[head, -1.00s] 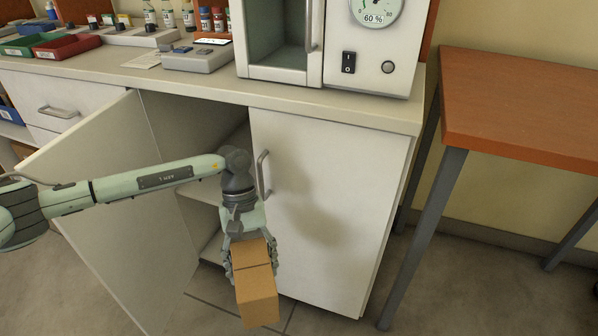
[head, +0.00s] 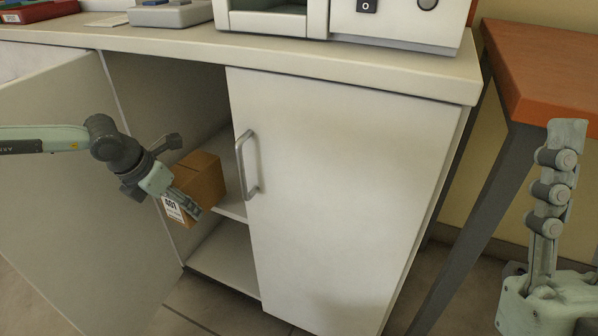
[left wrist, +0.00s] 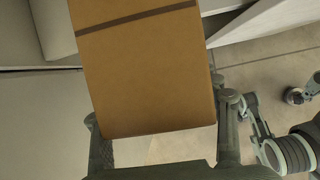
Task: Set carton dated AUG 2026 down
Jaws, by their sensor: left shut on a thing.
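A brown carton (head: 203,176) with a white label on its left side is held in my left gripper (head: 185,200). The date on it is not legible. The carton is at the opening of the cabinet's left compartment, near the height of the middle shelf (head: 232,206). I cannot tell whether it touches the shelf. In the left wrist view the carton (left wrist: 150,80) fills the space between the two fingers, with a dark strip across it. My right gripper (head: 562,150) is at the right edge, in front of the orange-topped table, with its fingers overlapping.
The left cabinet door (head: 70,190) stands wide open; the right door (head: 335,190) is shut, its handle (head: 247,165) close beside the carton. The cabinet floor (head: 228,255) looks clear where visible. An orange-topped table (head: 545,65) stands at right.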

